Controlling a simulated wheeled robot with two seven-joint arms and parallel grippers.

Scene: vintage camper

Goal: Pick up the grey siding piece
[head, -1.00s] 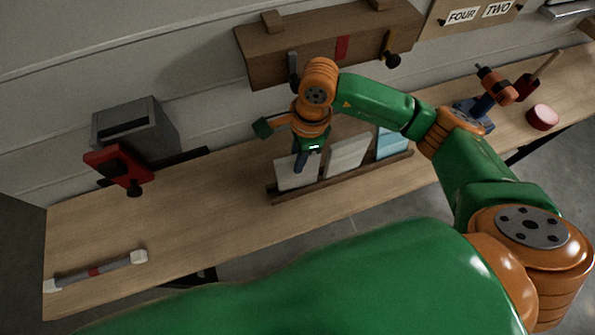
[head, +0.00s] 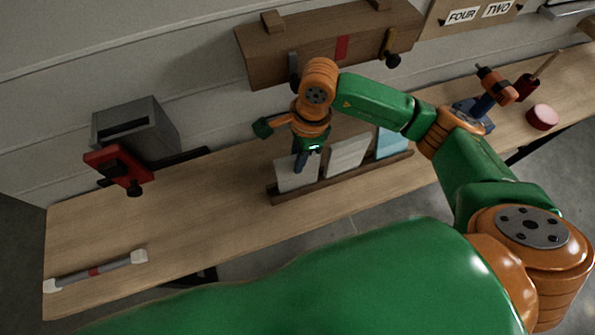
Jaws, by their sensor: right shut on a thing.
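Three flat panels stand side by side in a dark wooden rack on the bench. The left one, a pale grey siding piece (head: 291,181), is at my right gripper. The middle panel (head: 346,156) is off-white and the right one (head: 392,144) is light blue. My right gripper (head: 299,168) points down at the upper edge of the left panel and is shut on it. The fingers cover part of that panel, which still stands in the rack. My left gripper is not in view.
The rack (head: 350,176) runs along the bench's front. A grey box (head: 137,128) with a red clamp (head: 118,168) is at left, and a white-ended bar (head: 96,271) lies front left. A wooden wall rack (head: 328,45) hangs behind my arm. A red round object (head: 542,117) is at right.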

